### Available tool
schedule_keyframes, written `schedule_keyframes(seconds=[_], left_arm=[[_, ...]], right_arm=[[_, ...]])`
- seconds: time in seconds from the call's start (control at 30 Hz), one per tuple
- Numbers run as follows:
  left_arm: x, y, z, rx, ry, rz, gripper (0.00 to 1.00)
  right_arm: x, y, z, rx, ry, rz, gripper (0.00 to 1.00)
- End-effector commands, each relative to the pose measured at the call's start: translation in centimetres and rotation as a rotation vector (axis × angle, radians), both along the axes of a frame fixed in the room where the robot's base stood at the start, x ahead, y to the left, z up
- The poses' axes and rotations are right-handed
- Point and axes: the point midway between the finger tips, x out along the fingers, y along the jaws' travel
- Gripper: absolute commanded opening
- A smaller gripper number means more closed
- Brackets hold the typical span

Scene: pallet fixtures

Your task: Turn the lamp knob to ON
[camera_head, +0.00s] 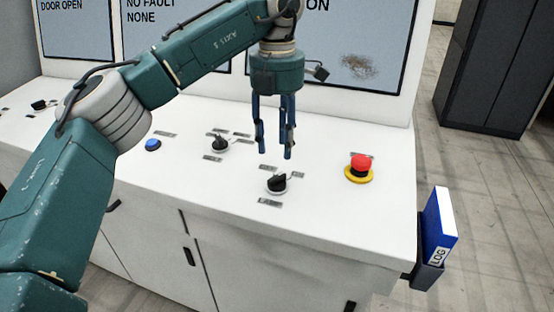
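My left gripper (274,152) points straight down above the white console, its blue fingers apart with nothing between them. Just below and in front of the fingertips is a black rotary knob (277,184) with small label plates around it. A second black knob (219,145) sits to its left, and a third knob (39,105) is at the far left. My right gripper is not in view.
A red emergency button (361,163) on a yellow base stands to the right of the nearest knob. A blue button (153,145) is at the left. Screens (365,55) rise behind the console top (330,215). A blue-and-white binder (438,225) hangs at the right edge.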

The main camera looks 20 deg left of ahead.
Motion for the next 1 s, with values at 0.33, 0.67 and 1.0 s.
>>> schedule_keyframes(seconds=[0.33,0.67,1.0], left_arm=[[0.0,0.0,3.9,0.001,-0.001,-0.001,0.4],[0.0,0.0,4.0,0.0,0.0,-0.001,0.4],[0.0,0.0,7.7,0.0,-0.001,-0.001,0.4]], right_arm=[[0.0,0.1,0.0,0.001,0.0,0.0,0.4],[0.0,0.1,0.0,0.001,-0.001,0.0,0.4],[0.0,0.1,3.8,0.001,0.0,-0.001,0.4]])
